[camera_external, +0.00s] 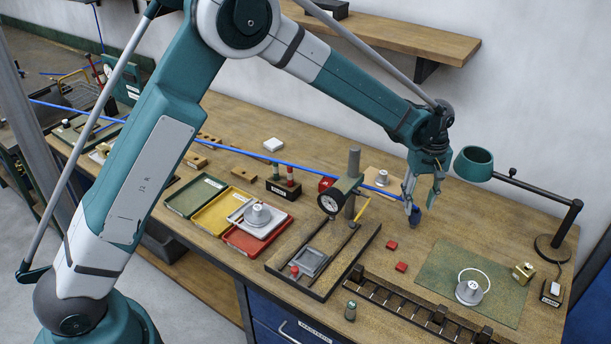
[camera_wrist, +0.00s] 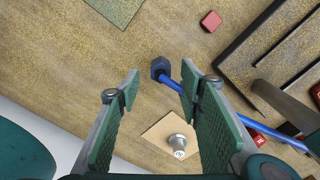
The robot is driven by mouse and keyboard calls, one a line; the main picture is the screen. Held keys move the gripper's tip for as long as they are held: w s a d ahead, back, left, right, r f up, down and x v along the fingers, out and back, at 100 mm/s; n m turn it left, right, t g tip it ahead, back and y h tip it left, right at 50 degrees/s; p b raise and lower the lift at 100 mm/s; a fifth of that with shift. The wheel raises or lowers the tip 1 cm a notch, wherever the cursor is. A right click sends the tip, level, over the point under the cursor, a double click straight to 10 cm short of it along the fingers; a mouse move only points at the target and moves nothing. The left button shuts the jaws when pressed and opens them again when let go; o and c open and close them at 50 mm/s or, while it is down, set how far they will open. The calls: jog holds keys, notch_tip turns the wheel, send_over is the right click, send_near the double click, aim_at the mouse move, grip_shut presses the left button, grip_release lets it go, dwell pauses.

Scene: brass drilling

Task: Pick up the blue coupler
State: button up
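The blue coupler (camera_wrist: 160,67) is a dark blue hex-shaped piece at the end of a bright blue hose (camera_wrist: 174,84). In the wrist view it lies just beyond and between the fingertips of my gripper (camera_wrist: 160,88), which is open with nothing held. The hose runs from it toward the lower right, behind the right finger. In the external view my gripper (camera_external: 422,190) points down over the bench, and the coupler (camera_external: 414,215) shows right below it. I cannot tell whether a finger touches it.
A press with a dial gauge (camera_external: 331,201) stands left of my gripper. A square plate with a metal knob (camera_external: 382,177) lies behind. A green lamp shade (camera_external: 474,163) is close on the right. Red blocks (camera_external: 391,245) and a green mat (camera_external: 440,270) lie in front.

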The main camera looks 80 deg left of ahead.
aim_at(416, 211)
jog(key=shift+f, duration=0.85)
jog(key=shift+f, duration=2.6)
jog(key=c, duration=1.1)
